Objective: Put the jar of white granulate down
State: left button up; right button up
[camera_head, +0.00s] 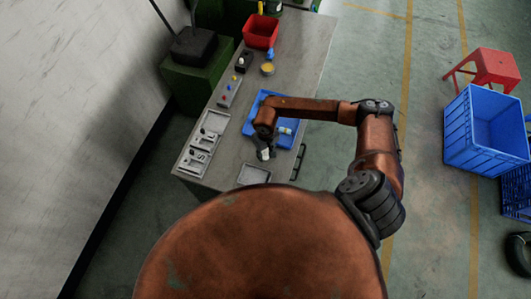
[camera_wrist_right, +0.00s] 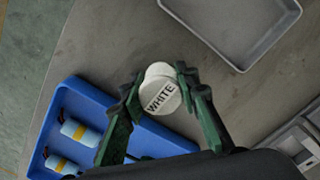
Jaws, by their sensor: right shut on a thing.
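The jar of white granulate (camera_wrist_right: 160,92) has a round pale lid marked WHITE, seen from above in the right wrist view. My right gripper (camera_wrist_right: 158,84) is shut on it, one finger on each side. In the head view, the jar (camera_head: 265,155) shows small and whitish below my right gripper (camera_head: 264,148), over the workbench between the blue tray and the grey tray. I cannot tell whether its base touches the bench. The jar's contents are hidden. My left gripper is not in view.
The blue tray (camera_wrist_right: 57,105) holds bottles with yellow bands. An empty grey metal tray (camera_wrist_right: 237,67) lies on the other side of the jar; it also shows in the head view (camera_head: 254,183). A fixture panel (camera_head: 190,160), a red bin (camera_head: 261,31) and small items stand along the bench (camera_head: 302,52).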

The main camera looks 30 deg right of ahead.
jog(key=shift+f, duration=0.15)
jog(key=o, duration=1.2)
jog(key=shift+c, duration=0.2)
